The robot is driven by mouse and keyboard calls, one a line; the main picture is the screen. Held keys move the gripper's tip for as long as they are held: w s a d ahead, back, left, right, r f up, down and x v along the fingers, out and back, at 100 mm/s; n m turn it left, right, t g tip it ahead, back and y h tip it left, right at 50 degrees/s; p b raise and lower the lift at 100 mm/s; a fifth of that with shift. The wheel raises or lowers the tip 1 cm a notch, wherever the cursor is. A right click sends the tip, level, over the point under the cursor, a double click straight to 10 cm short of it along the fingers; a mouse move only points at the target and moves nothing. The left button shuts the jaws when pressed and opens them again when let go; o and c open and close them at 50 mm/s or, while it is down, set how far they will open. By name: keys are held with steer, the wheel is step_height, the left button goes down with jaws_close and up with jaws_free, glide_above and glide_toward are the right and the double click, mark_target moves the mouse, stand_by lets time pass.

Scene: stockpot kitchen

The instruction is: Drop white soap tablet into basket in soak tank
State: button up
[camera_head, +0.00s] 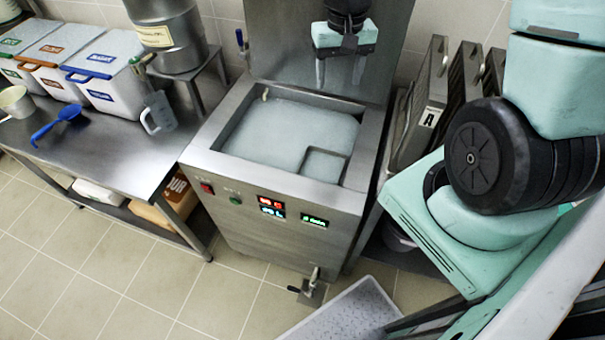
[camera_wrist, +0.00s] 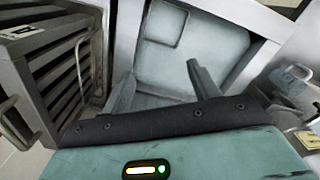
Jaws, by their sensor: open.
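The steel soak tank (camera_head: 232,115) stands in the middle of the head view, filled with pale, cloudy liquid. A small square basket (camera_head: 324,165) shows at its front right corner. What seems to be the same square shape shows at the top of the wrist view (camera_wrist: 165,22). My gripper (camera_head: 339,82) hangs above the back of the tank, fingers pointing down. In the wrist view my two fingers (camera_wrist: 160,88) are apart with nothing between them. I cannot make out a white soap tablet in either view; a small pale piece (camera_head: 265,95) at the tank's back left rim is unclear.
Grey racks (camera_head: 425,100) stand right of the tank. A grey mat (camera_head: 350,312) lies in front.

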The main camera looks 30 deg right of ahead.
step_height(320, 180, up, 7)
stand_by(0.3)
